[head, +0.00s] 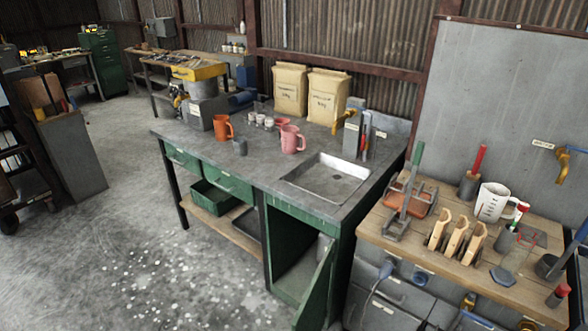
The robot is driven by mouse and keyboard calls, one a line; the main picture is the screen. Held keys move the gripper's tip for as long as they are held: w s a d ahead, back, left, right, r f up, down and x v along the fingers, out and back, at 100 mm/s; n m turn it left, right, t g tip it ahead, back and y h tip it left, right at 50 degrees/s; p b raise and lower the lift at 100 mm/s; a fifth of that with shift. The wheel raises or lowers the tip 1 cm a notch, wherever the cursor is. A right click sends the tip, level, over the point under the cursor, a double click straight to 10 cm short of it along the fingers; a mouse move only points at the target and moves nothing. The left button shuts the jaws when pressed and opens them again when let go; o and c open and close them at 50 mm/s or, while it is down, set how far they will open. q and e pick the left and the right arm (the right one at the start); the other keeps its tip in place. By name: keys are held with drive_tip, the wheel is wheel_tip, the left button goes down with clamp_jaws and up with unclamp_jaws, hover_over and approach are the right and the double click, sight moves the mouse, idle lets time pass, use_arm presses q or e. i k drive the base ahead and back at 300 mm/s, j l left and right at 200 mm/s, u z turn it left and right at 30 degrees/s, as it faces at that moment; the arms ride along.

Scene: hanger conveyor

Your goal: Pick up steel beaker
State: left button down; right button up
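Neither of my grippers is in view.
A sink (328,178) is set into the bench on the right, with a yellow tap (345,121) behind it. Small jars (262,120) and two paper sacks stand behind. The green cupboard door (315,290) hangs open. A cluttered wooden bench (400,228) adjoins at right.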

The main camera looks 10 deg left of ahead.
sight(240, 145)
drive_tip(key=i+j, duration=0.1)
drive_tip(key=j, duration=0.3)
drive_tip(key=i+j, duration=0.1)
drive_tip(key=j, duration=0.3)
drive_tip(key=i+j, duration=0.1)
drive_tip(key=j, duration=0.3)
